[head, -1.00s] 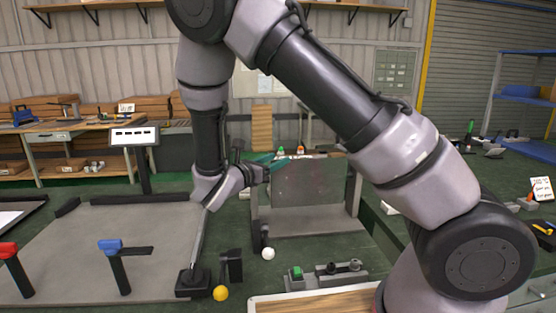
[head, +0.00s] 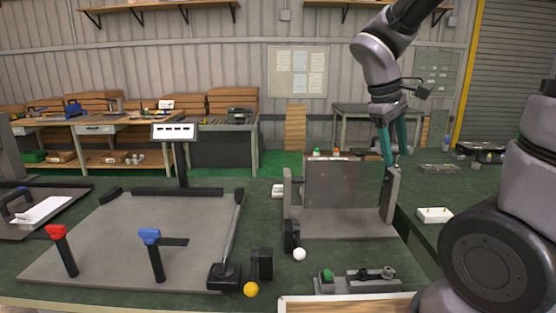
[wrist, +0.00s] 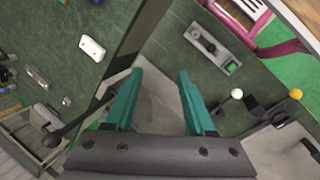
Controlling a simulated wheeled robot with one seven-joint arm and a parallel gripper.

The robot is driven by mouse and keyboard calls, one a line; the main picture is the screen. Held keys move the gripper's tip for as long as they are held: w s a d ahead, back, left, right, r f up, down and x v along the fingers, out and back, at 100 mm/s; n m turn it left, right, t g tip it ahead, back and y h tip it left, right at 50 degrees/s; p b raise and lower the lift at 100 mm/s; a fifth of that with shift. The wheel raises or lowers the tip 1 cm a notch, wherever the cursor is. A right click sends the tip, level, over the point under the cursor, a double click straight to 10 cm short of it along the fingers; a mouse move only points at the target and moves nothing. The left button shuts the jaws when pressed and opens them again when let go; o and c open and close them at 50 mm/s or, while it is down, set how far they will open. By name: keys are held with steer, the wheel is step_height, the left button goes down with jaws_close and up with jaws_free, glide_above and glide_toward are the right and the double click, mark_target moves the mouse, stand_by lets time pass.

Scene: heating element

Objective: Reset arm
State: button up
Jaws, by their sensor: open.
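My gripper (head: 393,140) has green fingers and hangs pointing down at the upper right of the head view, beside the right post of the grey panel stand. In the wrist view the fingers (wrist: 158,88) are spread apart with nothing between them. The grey panel stand (head: 340,185) stands upright on the green bench. In the wrist view the gripper is over the stand's area, and its body covers the lower part of the picture.
A white-knobbed lever (head: 299,254) and a yellow-knobbed lever (head: 251,289) stand at the front. A green-button box (head: 327,280) is nearby. Red (head: 54,232) and blue (head: 149,236) handles stand at the left. A white box (head: 435,215) lies right of the stand.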

steer(key=s+a+r+m+t+y, duration=0.1)
steer(key=s+r+m+t+y, duration=0.4)
steer(key=r+m, duration=0.5)
steer(key=shift+s+a+r+t+y, duration=0.4)
steer(key=shift+r+t, duration=0.2)
steer(key=shift+t, duration=0.1)
